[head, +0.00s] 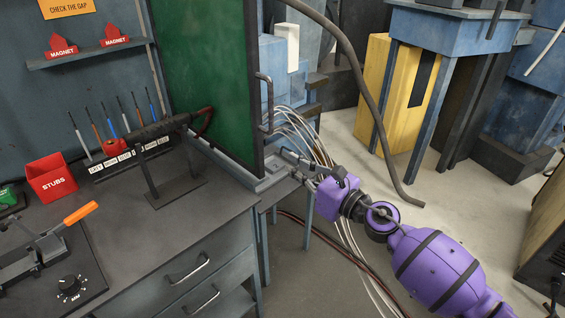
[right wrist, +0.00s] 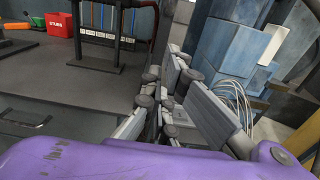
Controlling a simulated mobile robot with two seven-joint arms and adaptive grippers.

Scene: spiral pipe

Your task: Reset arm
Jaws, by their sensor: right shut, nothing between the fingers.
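My purple right arm (head: 435,262) reaches in from the lower right in the head view. Its right gripper (head: 291,160) is shut and empty, beside the lower right corner of the green panel's frame and near the workbench's right end. In the right wrist view the grey finger links of the right gripper (right wrist: 168,78) show in the middle, with nothing between them. I cannot tell whether the gripper touches the frame. My left arm and gripper are not in view.
The workbench (head: 110,235) holds a red STUBS bin (head: 52,176), a dark stand (head: 165,170), a tool rack (head: 130,158) and an orange-handled device (head: 45,245). The green panel (head: 205,80) stands behind. White cables (head: 318,150) hang by the gripper. Open floor (head: 345,140) lies right.

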